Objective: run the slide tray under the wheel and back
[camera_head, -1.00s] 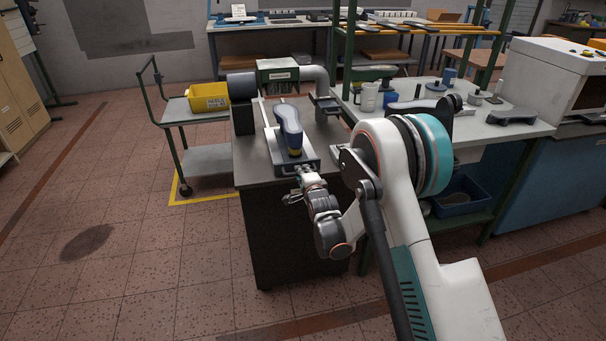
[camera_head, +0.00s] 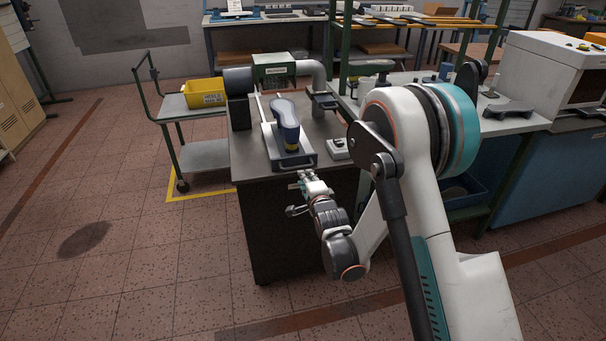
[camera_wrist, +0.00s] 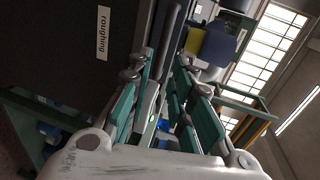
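The slide tray (camera_head: 305,160) is a grey plate with a bar handle at its near end. It lies on the dark bench, and a blue shoe last (camera_head: 286,118) with a yellow part stands on it. The last also shows in the wrist view (camera_wrist: 217,46). Behind the tray is the green machine housing (camera_head: 272,73); I cannot clearly make out a wheel under it. My gripper (camera_head: 309,178) is just in front of the tray's handle, apart from it. In the wrist view its teal fingers (camera_wrist: 165,85) are spread, with nothing visibly gripped.
A small button box (camera_head: 338,148) sits on the bench right of the tray. A dark drum (camera_head: 238,82) is at the machine's left. A trolley with a yellow bin (camera_head: 204,93) stands left, and a cluttered worktable (camera_head: 510,122) right. A "roughing" label (camera_wrist: 103,33) marks the bench front.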

